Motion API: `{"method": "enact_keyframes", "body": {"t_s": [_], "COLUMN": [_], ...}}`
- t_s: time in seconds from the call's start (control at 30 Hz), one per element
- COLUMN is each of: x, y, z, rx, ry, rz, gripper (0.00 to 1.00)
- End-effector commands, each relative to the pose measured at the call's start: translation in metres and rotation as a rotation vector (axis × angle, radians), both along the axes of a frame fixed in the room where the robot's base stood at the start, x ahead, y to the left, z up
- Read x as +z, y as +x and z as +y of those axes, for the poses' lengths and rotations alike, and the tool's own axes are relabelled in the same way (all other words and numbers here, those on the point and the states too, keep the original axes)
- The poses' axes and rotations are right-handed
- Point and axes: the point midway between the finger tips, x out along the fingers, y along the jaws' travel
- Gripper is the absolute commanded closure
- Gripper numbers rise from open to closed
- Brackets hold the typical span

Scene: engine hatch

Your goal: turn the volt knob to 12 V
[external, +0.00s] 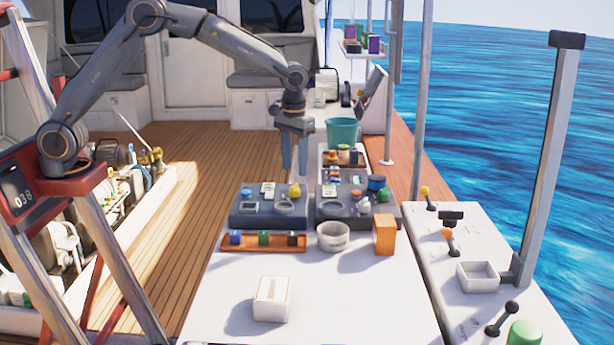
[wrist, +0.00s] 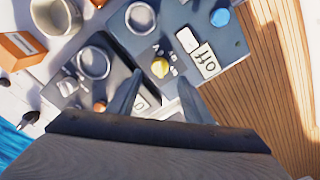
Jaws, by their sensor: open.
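The left dark panel (external: 240,222) bears a blue knob (external: 246,192), a pale label card, and a yellow knob (external: 295,190). No volt marking is readable, so I cannot tell which knob is the volt knob. My gripper (external: 295,172) points down above the panel's back right part, near the yellow knob. In the wrist view the open fingers (wrist: 160,82) are apart, with the yellow knob (wrist: 160,67) showing between their tips. They do not visibly touch it. The blue knob (wrist: 220,17) and a white label (wrist: 200,60) show upper right.
A second dark panel (external: 328,216) with several coloured knobs stands close on the right. In front are a tray (external: 270,243) of coloured blocks, a round bowl (external: 333,237), an orange box (external: 384,235) and a white box (external: 272,299). The table front is mostly clear.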

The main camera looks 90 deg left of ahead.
Motion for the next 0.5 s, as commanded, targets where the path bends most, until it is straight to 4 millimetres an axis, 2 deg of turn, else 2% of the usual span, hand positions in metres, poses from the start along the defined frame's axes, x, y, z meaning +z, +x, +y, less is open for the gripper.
{"method": "enact_keyframes", "body": {"t_s": [0.3, 0.5], "x": [-0.047, -0.064], "y": [-0.002, -0.001], "z": [-0.001, -0.001], "rx": [-0.003, -0.003], "ry": [-0.001, 0.000], "rz": [0.004, 0.001], "gripper": [0.54, 0.54]}}
